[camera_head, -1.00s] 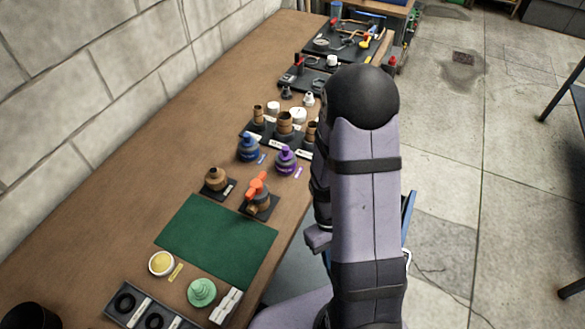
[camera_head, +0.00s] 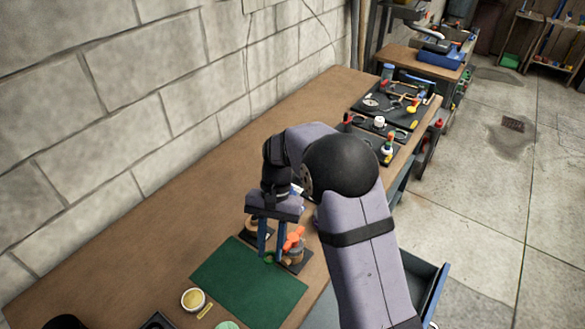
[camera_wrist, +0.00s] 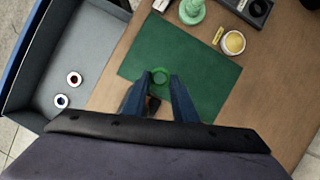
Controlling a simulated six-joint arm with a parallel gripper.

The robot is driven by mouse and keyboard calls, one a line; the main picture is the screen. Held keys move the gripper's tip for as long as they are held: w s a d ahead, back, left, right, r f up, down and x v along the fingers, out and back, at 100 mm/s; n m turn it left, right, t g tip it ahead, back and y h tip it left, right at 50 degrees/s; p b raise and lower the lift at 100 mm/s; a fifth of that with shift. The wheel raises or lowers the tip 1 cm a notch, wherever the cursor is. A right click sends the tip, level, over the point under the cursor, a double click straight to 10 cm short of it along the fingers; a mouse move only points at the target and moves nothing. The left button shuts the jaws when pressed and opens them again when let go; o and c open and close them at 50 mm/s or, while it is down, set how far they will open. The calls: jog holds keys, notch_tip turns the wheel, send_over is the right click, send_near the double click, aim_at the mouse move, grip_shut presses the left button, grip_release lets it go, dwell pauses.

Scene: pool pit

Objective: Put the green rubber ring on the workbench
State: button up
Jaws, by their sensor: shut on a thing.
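The green rubber ring (camera_wrist: 160,76) is between the fingertips of my gripper (camera_wrist: 161,82) in the wrist view. A bit of green also shows at the fingertips in the head view, where my gripper (camera_head: 270,257) points down. My gripper is shut on the ring and holds it over the workbench (camera_head: 140,225), near the far edge of a green mat (camera_head: 250,290). The ring's height above the bench is hard to tell. The bench also shows in the wrist view (camera_wrist: 270,95).
An orange-topped valve (camera_head: 294,245) on a dark base stands close beside my fingers. A yellow dish (camera_head: 193,299) and a pale green part (camera_wrist: 192,10) stand by the mat. An open drawer (camera_wrist: 75,40) holds two white round parts. Bare wood lies toward the wall.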

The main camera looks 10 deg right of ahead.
jog(key=w+m+t+y+b, duration=0.1)
jog(key=w+m, duration=0.2)
jog(key=w, duration=0.2)
jog(key=w+a+f+m+t+y+b, duration=0.1)
jog(key=w+m, duration=0.3)
jog(key=w, duration=0.2)
jog(key=w+a+f+m+t+b, duration=0.1)
jog(key=w+m, duration=0.3)
jog(key=w, duration=0.1)
jog(key=shift+w+y, duration=0.3)
jog(key=shift+y, duration=0.1)
jog(key=w+r+m+t+h+b, duration=0.1)
jog(key=w+m+t, duration=0.4)
jog(key=w+m, duration=0.8)
jog(key=shift+w+d+r+m+h+b, duration=0.2)
jog(key=shift+m+h+b, duration=0.3)
jog(key=shift+b, duration=0.6)
jog(key=shift+f+p, duration=0.95)
jog(key=shift+f, duration=4)
jog(key=shift+f, duration=0.1)
jog(key=o, duration=1)
